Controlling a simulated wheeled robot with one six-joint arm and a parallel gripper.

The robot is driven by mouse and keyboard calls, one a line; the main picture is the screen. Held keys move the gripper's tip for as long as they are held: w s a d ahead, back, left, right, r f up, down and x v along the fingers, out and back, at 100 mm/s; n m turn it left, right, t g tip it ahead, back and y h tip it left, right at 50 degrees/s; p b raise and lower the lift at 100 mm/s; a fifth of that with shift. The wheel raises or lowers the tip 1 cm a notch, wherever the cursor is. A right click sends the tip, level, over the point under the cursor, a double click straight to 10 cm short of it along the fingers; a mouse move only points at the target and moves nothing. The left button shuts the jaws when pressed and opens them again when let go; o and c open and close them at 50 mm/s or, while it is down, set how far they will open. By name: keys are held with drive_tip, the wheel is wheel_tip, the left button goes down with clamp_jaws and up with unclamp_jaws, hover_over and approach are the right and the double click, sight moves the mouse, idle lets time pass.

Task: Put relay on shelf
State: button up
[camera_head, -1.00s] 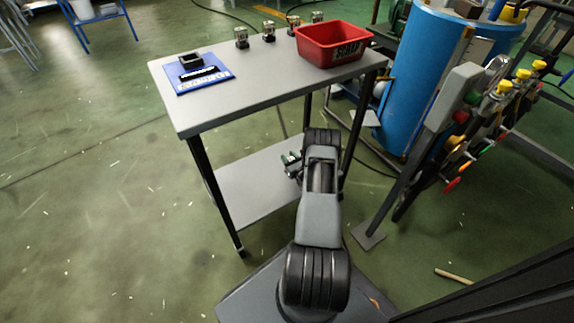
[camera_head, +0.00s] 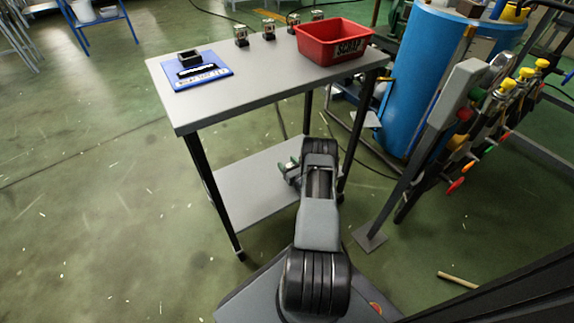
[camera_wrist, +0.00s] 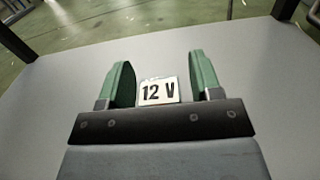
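My gripper (camera_wrist: 163,82) is low over the grey lower shelf (camera_head: 240,195) of the table, with its green fingers apart. It also shows in the head view (camera_head: 288,170), partly hidden by my arm. Between the fingers in the wrist view is a small pale block or card marked "12 V" (camera_wrist: 158,92), with a narrow gap on each side. I cannot tell for certain whether it is a relay, nor whether it touches the shelf. Several small clear-cased relays, including one at the left (camera_head: 241,36), stand along the back edge of the tabletop.
A red SCRAP bin (camera_head: 318,45) sits at the tabletop's right. A blue mat (camera_head: 215,72) with a small black box (camera_head: 189,57) lies at its left. Black table legs (camera_head: 211,190) flank the shelf. A blue tank (camera_head: 415,85) and valve rack (camera_head: 470,130) stand at the right.

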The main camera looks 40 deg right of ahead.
drive_tip(key=shift+r+p, duration=0.25)
drive_tip(key=shift+p, duration=0.05)
drive_tip(key=s+p, duration=0.1)
drive_tip(key=s, duration=0.3)
drive_tip(key=s+a+p, duration=0.1)
drive_tip(key=s, duration=0.3)
drive_tip(key=s+p, duration=0.1)
drive_tip(key=s, duration=0.3)
drive_tip(key=shift+a+f, duration=0.1)
drive_tip(key=shift+a, duration=0.2)
